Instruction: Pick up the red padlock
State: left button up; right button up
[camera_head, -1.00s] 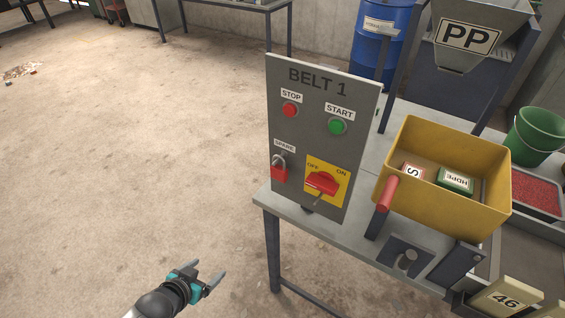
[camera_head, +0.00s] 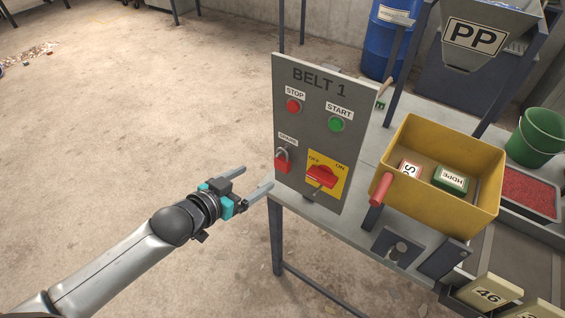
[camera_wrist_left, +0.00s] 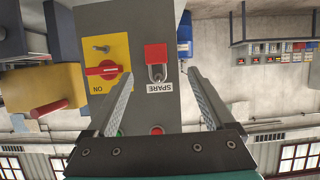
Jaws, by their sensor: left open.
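The red padlock (camera_head: 282,164) hangs by its grey shackle at the spot labelled SPARE, low on the left side of the grey BELT 1 panel (camera_head: 310,108). In the left wrist view the padlock (camera_wrist_left: 156,58) appears upside down, beyond the fingertips and between their lines. My left gripper (camera_head: 256,182) is open and empty, just left of the panel and a little below the padlock, apart from it. Its two fingers also show in the left wrist view (camera_wrist_left: 160,92). My right gripper is not in view.
A red rotary switch (camera_head: 321,176) on a yellow plate sits right of the padlock. Red STOP (camera_head: 293,105) and green START (camera_head: 335,123) buttons are above. A yellow bin (camera_head: 440,200) with a red handle stands right on the table. Floor left of the panel is clear.

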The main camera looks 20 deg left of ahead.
aim_at(280, 165)
pick_arm(q)
jog(key=x, duration=0.5)
jog(key=shift+w+d+b, duration=0.1)
jog(key=shift+w+b, duration=0.05)
jog(key=shift+b, duration=0.2)
jog(key=shift+d+x, duration=0.15)
jog(key=shift+x, duration=1.15)
jog(key=shift+d+x, duration=0.2)
jog(key=shift+x, duration=1.1)
jog(key=shift+c, duration=0.4)
grip_shut()
